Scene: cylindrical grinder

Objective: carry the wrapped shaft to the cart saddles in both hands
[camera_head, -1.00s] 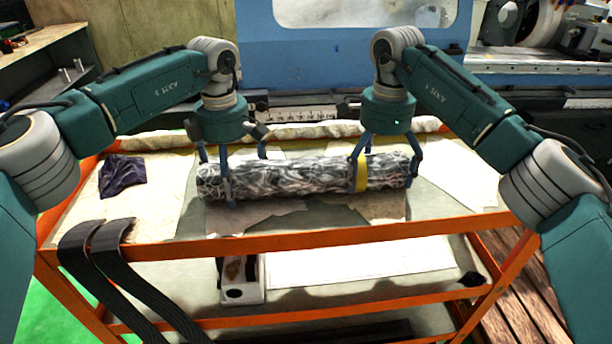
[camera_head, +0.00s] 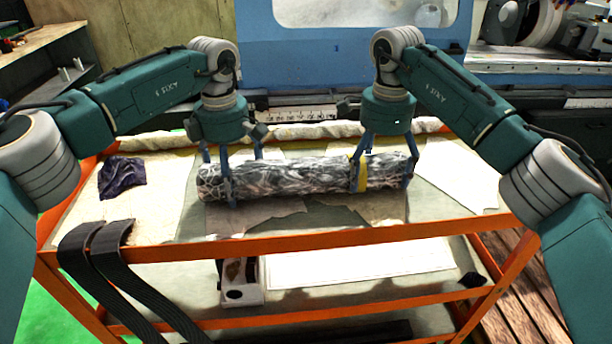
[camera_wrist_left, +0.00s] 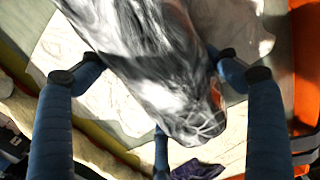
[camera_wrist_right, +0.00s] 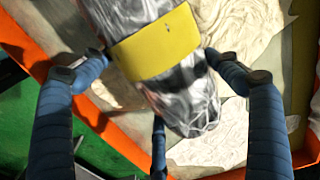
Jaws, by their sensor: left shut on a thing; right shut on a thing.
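The wrapped shaft (camera_head: 290,178) lies level across the upper cart shelf area, in crinkled grey-and-white wrap with a yellow band (camera_head: 361,174) near its right end. My left gripper (camera_head: 232,180) is shut on its left part; the left wrist view shows the shaft (camera_wrist_left: 150,65) between the blue fingers. My right gripper (camera_head: 382,172) is shut on it near the yellow band; the right wrist view shows the shaft end (camera_wrist_right: 188,105) between the fingers. I cannot tell whether the shaft touches the shelf. No saddles are clearly visible.
The orange-framed cart (camera_head: 300,243) holds paper sheets and a dark purple cloth (camera_head: 122,176). Black straps (camera_head: 112,265) hang over its front left. A small white box (camera_head: 241,282) sits on the lower shelf. The blue machine (camera_head: 340,55) stands behind.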

